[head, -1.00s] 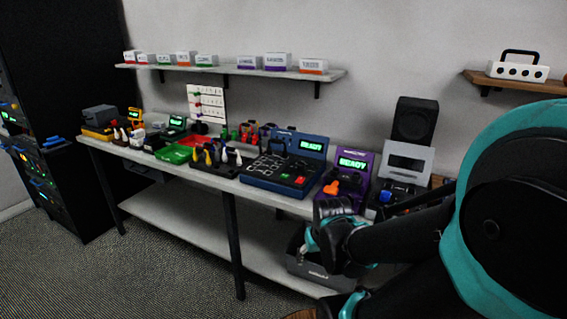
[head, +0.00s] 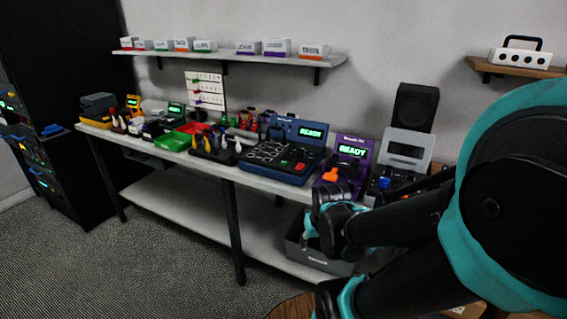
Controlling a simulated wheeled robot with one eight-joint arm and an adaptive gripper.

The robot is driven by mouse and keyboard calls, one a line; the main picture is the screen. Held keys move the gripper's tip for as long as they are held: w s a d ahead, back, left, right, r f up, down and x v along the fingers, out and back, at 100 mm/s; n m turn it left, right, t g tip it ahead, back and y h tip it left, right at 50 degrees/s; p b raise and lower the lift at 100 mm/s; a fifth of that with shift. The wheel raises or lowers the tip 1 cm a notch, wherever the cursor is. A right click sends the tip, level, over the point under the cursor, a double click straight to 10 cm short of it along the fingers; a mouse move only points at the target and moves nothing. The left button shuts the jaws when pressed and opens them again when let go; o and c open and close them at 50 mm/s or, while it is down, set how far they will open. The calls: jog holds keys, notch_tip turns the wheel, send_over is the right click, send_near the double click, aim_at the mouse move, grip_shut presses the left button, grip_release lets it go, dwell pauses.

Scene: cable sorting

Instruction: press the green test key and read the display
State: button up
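A blue tester (head: 270,171) stands on the bench with a raised back panel. Its lit green display (head: 311,132) reads READY. A small green key (head: 284,163) sits on its panel beside a red key (head: 300,166). A purple tester (head: 357,150) to the right has its own display, also reading READY, and an orange part on its front. My gripper (head: 312,226) is below and in front of the purple tester, near the bench's front edge, apart from the green key. Its fingers are small and partly hidden by my arm, so I cannot tell their opening.
A grey unit (head: 406,149) and black speaker (head: 414,107) stand at the bench's right. A green tray (head: 172,141) and pliers lie left of the blue tester. A dark bin (head: 318,262) sits on the lower shelf behind my gripper. A round brown top (head: 290,307) shows below.

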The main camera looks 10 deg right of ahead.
grip_shut()
dwell(1.2)
